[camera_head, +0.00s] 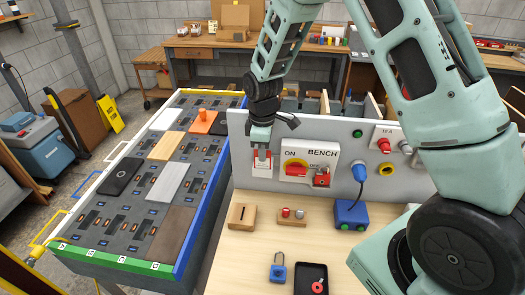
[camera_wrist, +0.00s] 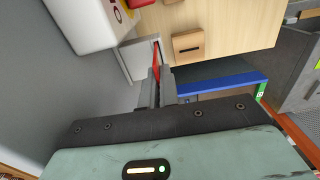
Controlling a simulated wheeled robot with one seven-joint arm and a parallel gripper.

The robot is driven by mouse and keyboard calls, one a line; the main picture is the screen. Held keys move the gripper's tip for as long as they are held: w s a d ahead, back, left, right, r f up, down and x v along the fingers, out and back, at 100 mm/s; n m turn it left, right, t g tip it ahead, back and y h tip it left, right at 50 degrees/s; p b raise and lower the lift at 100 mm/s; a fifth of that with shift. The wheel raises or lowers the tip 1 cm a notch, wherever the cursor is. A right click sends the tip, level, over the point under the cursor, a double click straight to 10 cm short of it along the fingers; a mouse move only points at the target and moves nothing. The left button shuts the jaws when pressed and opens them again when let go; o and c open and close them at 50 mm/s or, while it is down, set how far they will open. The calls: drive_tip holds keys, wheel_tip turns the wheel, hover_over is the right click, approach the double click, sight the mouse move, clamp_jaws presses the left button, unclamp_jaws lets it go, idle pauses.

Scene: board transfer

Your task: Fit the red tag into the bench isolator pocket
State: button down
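The red tag (camera_wrist: 156,66) is a thin red piece between my gripper's fingertips in the wrist view. My gripper (camera_head: 262,158) is shut on it, just in front of the upright grey panel and left of the isolator. The bench isolator (camera_head: 309,163) is a white box marked ON and BENCH, with a red and yellow switch. A white plate (camera_wrist: 136,60), likely the pocket, is beside the tag in the wrist view. In the head view the fingers hide much of that spot (camera_head: 262,180). I cannot tell whether the tag is inside the pocket.
A wooden block with a slot (camera_head: 242,216) and a wooden holder with two small knobs (camera_head: 291,216) stand on the bench. A blue padlock (camera_head: 278,268), a black tray (camera_head: 311,279) and a blue box with a cable (camera_head: 351,214) are nearby. A rack of boards (camera_head: 140,180) is left.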

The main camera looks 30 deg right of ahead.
drive_tip(key=c, duration=1.6)
unclamp_jaws()
wheel_tip(320, 180, up, 17)
drive_tip(key=b, duration=0.4)
drive_tip(key=shift+r+b, duration=0.15)
drive_tip(key=shift+b, duration=0.15)
